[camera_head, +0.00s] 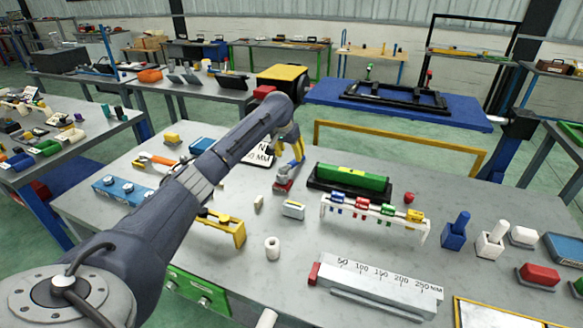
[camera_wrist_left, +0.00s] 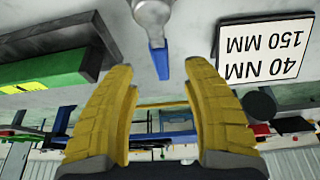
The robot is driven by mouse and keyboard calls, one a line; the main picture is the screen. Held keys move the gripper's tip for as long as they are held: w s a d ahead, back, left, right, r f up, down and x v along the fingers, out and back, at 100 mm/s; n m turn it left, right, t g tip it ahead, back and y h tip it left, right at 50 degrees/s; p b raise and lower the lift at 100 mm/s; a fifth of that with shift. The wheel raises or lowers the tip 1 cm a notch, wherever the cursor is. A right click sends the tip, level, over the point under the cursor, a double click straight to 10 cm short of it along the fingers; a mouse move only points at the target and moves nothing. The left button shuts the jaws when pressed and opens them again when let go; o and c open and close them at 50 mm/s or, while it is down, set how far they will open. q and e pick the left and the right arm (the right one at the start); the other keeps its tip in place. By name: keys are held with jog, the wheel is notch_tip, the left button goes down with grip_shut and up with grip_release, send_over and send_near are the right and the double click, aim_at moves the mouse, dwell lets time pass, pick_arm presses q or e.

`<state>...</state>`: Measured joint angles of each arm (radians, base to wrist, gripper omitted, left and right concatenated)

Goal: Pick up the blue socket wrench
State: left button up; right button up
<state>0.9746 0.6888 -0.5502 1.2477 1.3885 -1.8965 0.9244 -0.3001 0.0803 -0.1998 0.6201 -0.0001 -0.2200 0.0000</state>
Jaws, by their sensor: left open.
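In the left wrist view a tool with a grey rounded end and a short blue part (camera_wrist_left: 158,60), which looks like the blue socket wrench, lies just ahead of my fingertips, between their lines and apart from both. Its upper end is cut off by the frame edge. In the head view a grey piece (camera_head: 282,172) shows under my left gripper (camera_head: 298,152); the blue part is not clear there. The left gripper is open and empty, its yellow fingers pointing down at the table. It also shows in the left wrist view (camera_wrist_left: 158,72). My right gripper is not in view.
A green tool in a black tray (camera_head: 350,178) lies right of the gripper. A white rack (camera_head: 375,222) holds several coloured sockets. A sign (camera_head: 262,156), also in the left wrist view (camera_wrist_left: 276,50), stands close to the gripper.

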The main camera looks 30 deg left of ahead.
aim_at(292, 162)
pick_arm(q)
jog(key=shift+x, duration=3.7)
jog(key=shift+o, duration=0.2)
grip_shut()
